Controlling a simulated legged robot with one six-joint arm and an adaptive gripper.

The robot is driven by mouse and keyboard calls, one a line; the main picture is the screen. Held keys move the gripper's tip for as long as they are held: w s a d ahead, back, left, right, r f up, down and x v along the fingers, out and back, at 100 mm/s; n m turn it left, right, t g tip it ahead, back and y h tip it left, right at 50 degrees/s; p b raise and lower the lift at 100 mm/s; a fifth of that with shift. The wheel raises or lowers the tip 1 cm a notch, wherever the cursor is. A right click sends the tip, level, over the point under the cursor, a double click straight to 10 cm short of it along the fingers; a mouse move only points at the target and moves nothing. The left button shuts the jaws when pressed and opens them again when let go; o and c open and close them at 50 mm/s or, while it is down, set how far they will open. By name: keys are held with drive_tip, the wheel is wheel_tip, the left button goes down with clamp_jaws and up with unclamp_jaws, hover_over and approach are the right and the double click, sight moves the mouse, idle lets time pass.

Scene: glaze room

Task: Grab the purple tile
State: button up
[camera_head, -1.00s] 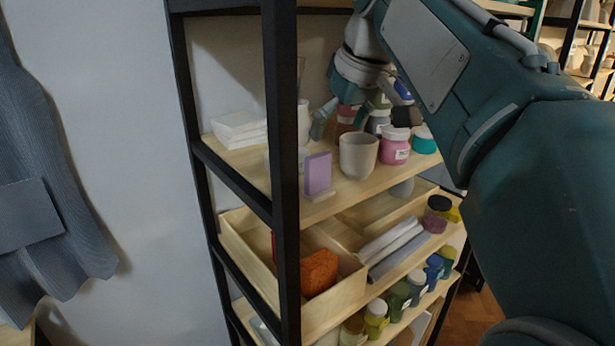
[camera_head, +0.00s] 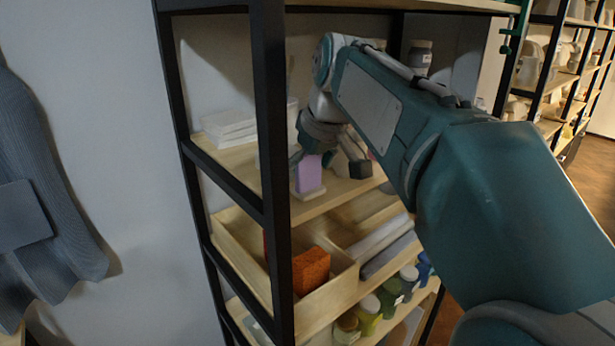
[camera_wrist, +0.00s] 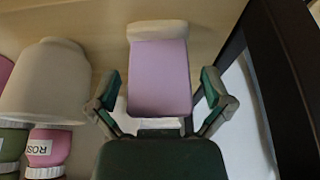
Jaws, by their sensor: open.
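The purple tile (camera_head: 308,174) stands upright on a small pale base (camera_head: 309,194) near the front edge of the upper wooden shelf. In the wrist view the tile (camera_wrist: 159,78) lies between the two fingers of my gripper (camera_wrist: 160,104). The fingers are spread on either side of it, with a visible gap on each side. In the head view my gripper (camera_head: 330,165) is at the tile's level, with part of it behind the tile. It holds nothing.
White stacked tiles (camera_head: 229,128) lie at the back left. An orange block (camera_head: 311,270) sits in the bin below.

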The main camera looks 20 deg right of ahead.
drive_tip(key=shift+f, duration=0.15)
drive_tip(key=shift+c, duration=0.3)
drive_tip(key=c, duration=1.1)
